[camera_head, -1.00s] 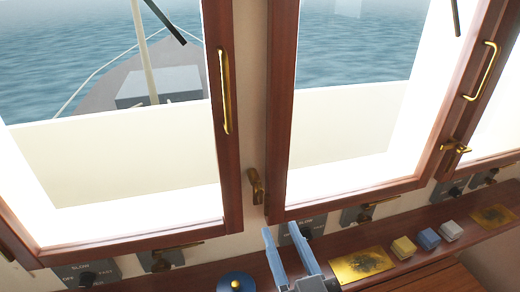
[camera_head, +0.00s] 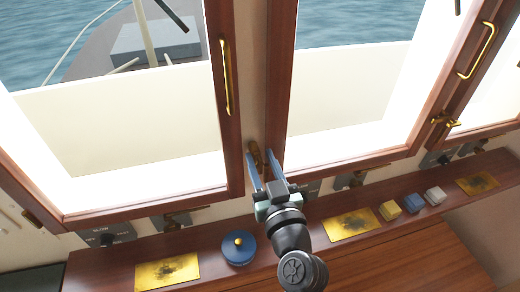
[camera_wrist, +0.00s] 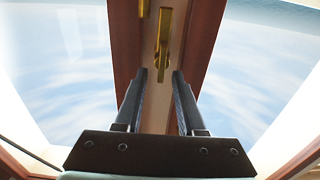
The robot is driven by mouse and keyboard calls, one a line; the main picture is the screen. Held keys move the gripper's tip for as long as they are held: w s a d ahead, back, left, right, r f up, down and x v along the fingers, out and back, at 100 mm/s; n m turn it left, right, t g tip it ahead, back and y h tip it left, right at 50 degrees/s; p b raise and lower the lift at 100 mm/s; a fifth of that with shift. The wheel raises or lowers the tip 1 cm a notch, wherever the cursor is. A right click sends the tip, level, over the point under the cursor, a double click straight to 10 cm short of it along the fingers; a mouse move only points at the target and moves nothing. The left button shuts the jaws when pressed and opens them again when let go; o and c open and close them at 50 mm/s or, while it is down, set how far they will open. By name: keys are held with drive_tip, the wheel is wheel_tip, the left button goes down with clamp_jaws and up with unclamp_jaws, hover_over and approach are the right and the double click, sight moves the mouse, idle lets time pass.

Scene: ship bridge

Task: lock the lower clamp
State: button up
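The lower clamp (camera_head: 255,151) is a small brass latch on the pale post between two wooden-framed windows, low down near the sill. In the wrist view its brass lever (camera_wrist: 163,42) stands lengthwise along the post, ahead of the fingertips and roughly centred between them. My gripper (camera_head: 262,163) is open, with its two blue fingers pointing up at the clamp. In the head view the fingers partly cover the clamp's lower part. In the wrist view the fingers (camera_wrist: 161,80) are apart with nothing held; contact with the lever cannot be told.
The left window frame (camera_head: 225,150) and right window frame (camera_head: 282,85) flank the post closely. A brass handle (camera_head: 225,77) juts from the left frame. Below, a wooden ledge holds a blue round pot (camera_head: 239,248), brass plates (camera_head: 351,225) and small blocks (camera_head: 411,203).

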drive_tip(key=shift+w+a, duration=0.2)
drive_tip(key=shift+w, duration=0.4)
drive_tip(key=shift+c, duration=0.3)
clamp_jaws()
drive_tip(key=shift+m, duration=0.3)
drive_tip(key=shift+w+d+f+m+b, duration=0.1)
drive_tip(key=shift+d+f+m+b, duration=0.2)
drive_tip(key=shift+m, duration=2.55)
drive_tip(key=shift+w+d+f+m+b, duration=0.1)
drive_tip(key=shift+d+f+m, duration=0.25)
drive_tip(key=shift+m, duration=2.55)
drive_tip(key=shift+w+d+f+m+b, duration=0.1)
drive_tip(key=shift+d+f+m+b, duration=0.2)
drive_tip(key=shift+m, duration=2.55)
drive_tip(key=shift+f, duration=0.1)
